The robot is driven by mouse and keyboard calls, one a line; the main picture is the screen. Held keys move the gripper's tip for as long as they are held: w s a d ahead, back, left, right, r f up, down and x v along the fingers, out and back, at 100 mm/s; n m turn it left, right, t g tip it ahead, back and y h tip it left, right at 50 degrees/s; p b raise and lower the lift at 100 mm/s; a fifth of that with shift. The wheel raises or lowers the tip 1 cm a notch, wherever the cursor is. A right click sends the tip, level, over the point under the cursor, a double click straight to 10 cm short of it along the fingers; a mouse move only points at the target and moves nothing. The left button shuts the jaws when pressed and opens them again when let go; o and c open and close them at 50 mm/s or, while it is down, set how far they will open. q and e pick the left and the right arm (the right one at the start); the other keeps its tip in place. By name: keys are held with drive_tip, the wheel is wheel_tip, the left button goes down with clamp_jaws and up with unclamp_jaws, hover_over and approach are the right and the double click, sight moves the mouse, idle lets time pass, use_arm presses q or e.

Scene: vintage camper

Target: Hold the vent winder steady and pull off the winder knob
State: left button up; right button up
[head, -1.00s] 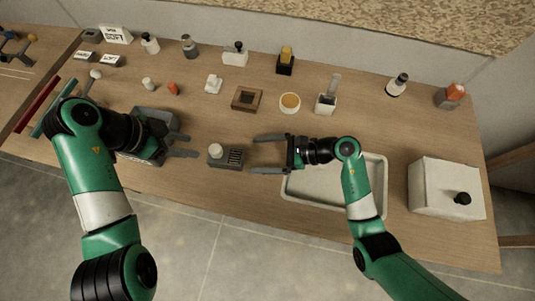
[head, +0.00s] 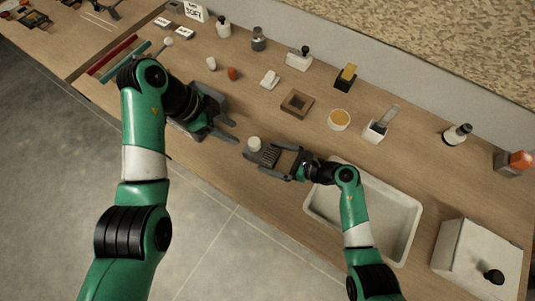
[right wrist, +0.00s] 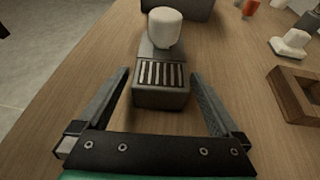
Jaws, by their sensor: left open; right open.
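The vent winder (head: 270,155) is a small dark grey block with a slotted top, standing on the wooden bench. Its pale winder knob (head: 254,144) sits upright at the end toward my left gripper. In the right wrist view the winder body (right wrist: 160,93) lies between the open fingers of my right gripper (right wrist: 160,76), with visible gaps on both sides, and the knob (right wrist: 165,27) stands beyond the fingertips. My right gripper (head: 256,162) comes from the right in the head view. My left gripper (head: 234,131) is open and empty, just up-left of the knob, its fingers pointing toward it.
A grey container (head: 172,123) is partly hidden under my left gripper. A shallow pale tray (head: 411,214) lies beneath my right arm. A white box (head: 470,258) is at far right.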

sight(249, 151)
drive_tip(key=shift+x, duration=1)
clamp_jaws()
use_arm(q)
drive_tip(key=shift+o, duration=1.8)
drive_tip(key=shift+w+d+r+n, duration=0.1)
drive_tip(key=shift+w+r+n, duration=0.1)
drive_tip(key=shift+n, duration=0.2)
drive_tip(key=shift+s+d+f+n+t+h, duration=0.1)
drive_tip(key=shift+d+f+n+t+h, duration=0.35)
drive_tip(key=shift+f, duration=1.2)
drive_tip(key=shift+s+d+f+n+t+h, duration=0.15)
drive_tip(key=shift+d+f+n+t, duration=0.6)
drive_tip(key=shift+f, duration=0.9)
drive_tip(key=shift+s+d+f+n+t+h, duration=0.1)
drive_tip(key=shift+d+f+n+t+h, duration=0.35)
drive_tip(key=shift+f, duration=1.2)
drive_tip(key=shift+d, duration=0.25)
